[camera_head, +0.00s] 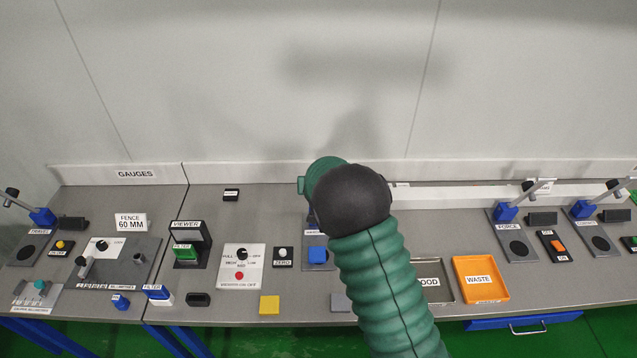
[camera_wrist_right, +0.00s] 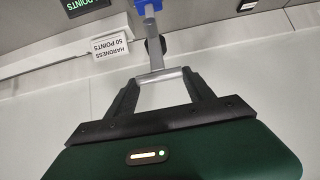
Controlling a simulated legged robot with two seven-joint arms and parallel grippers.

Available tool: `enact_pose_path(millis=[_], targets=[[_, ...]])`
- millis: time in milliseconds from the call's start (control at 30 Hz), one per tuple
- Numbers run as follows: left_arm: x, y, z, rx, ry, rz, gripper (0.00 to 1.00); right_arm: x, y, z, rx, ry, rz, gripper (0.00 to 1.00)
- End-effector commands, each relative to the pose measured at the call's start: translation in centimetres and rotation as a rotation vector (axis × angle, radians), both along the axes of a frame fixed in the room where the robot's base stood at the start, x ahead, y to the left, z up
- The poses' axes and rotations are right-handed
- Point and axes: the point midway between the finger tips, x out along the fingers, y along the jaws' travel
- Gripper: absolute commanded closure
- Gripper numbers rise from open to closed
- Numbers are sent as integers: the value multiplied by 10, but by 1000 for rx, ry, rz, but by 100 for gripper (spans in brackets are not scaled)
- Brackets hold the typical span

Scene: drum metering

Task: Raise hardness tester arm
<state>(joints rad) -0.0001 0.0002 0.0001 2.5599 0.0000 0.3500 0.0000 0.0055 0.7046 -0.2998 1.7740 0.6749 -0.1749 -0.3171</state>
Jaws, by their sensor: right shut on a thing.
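In the right wrist view, the hardness tester arm (camera_wrist_right: 152,45) is a grey bar running from a blue hinge (camera_wrist_right: 147,5) towards my gripper, with a black knob beside it. My right gripper (camera_wrist_right: 162,76) is shut on the arm's end, with a metal crosspiece between its two black fingers. A white sign reading HARDNESS 50 POINTS (camera_wrist_right: 110,47) shows upside down nearby. In the head view, my green right arm hides the tester arm and my right gripper. Part of the tester's base plate (camera_head: 318,266) and a blue block (camera_head: 317,254) show left of my arm. My left gripper is out of view.
Other lever stations stand at right, marked FORCE (camera_head: 513,240), and at far left. An orange WASTE tray (camera_head: 479,279) lies right of my arm. A viewer (camera_head: 190,243), a control panel (camera_head: 242,263) and a yellow block (camera_head: 269,305) are left. A wall rises behind the bench.

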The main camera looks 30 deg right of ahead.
Motion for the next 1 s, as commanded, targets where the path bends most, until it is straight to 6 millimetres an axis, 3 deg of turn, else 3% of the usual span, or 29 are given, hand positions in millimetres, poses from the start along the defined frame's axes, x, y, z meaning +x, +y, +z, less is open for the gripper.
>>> enact_pose_path(millis=[600, 633, 767, 1000], targets=[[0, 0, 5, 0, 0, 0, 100, 4, -2, 6, -4, -7, 0, 100], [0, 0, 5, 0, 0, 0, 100, 4, -2, 6, -4, -6, 0, 34], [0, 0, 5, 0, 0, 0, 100, 4, -2, 5, -3, -5, 0, 18], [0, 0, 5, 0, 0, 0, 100, 3, -2, 4, -2, -3, 0, 16]])
